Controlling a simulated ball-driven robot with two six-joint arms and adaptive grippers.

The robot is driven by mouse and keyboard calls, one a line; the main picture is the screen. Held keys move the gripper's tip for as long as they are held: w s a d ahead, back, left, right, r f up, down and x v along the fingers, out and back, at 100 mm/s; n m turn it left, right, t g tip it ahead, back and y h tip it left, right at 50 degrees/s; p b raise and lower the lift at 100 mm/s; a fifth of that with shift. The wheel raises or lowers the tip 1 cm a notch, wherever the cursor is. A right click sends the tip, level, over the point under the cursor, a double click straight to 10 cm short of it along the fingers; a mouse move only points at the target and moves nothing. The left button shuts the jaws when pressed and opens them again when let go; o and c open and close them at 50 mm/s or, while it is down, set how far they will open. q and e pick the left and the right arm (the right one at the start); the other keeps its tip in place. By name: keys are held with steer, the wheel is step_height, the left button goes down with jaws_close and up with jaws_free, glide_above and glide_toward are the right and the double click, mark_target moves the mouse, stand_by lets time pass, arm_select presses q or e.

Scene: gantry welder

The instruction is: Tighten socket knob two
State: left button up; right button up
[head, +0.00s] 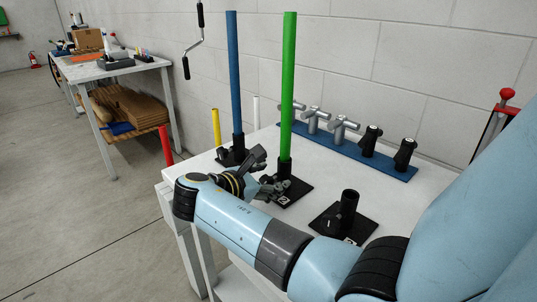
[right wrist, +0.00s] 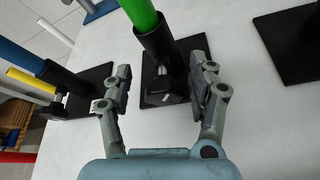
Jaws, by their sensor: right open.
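The middle socket (head: 285,170) is a black tube on a square black base marked 2, with a green rod (head: 289,85) standing upright in it. In the right wrist view its black knob (right wrist: 163,92) sticks out from the side of the tube (right wrist: 160,48), toward the camera. My right gripper (head: 270,176) is open beside this socket. In the right wrist view its two fingers (right wrist: 160,75) stand on either side of the knob, with a gap to each. My left gripper is not in view.
A second socket (head: 232,153) with a blue rod (head: 234,75) stands to the left. An empty socket (head: 348,205) stands to the right. Behind, a blue rail (head: 340,147) carries several grey and black handles. White table surface (head: 320,165) lies bare between them.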

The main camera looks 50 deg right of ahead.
mark_target(268, 175)
step_height(268, 175, up, 9)
steer(key=shift+r, duration=0.1)
stand_by(0.4)
